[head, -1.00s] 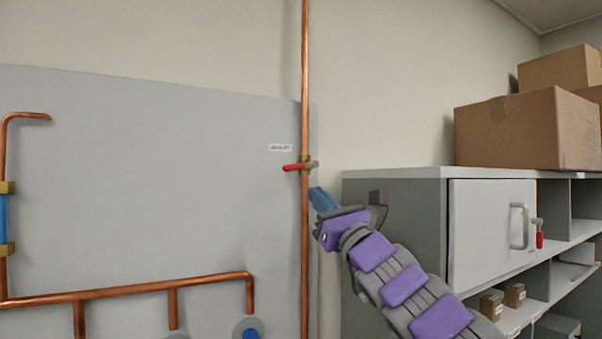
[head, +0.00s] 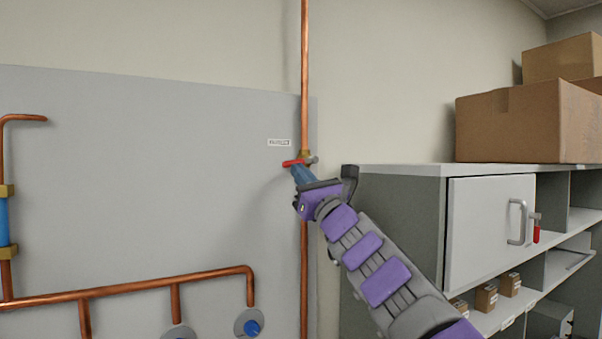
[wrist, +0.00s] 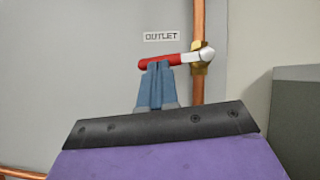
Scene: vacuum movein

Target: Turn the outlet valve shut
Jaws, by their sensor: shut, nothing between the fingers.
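The outlet valve is a brass body (wrist: 201,58) on a vertical copper pipe, with a red lever handle (head: 292,163) that points left, across the pipe. In the wrist view the red lever (wrist: 160,61) lies nearly level below the "OUTLET" label (wrist: 161,36). My gripper (head: 297,168) has blue fingers just under the lever's red part. In the wrist view the fingertips (wrist: 158,66) are shut with nothing between them, at the lever's lower edge. Whether they touch it I cannot tell.
A grey panel (head: 150,190) carries other copper pipes (head: 130,288) and a blue round knob (head: 252,328) at lower left. A grey cabinet (head: 395,230) with cardboard boxes (head: 525,122) on top stands to the right of my arm.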

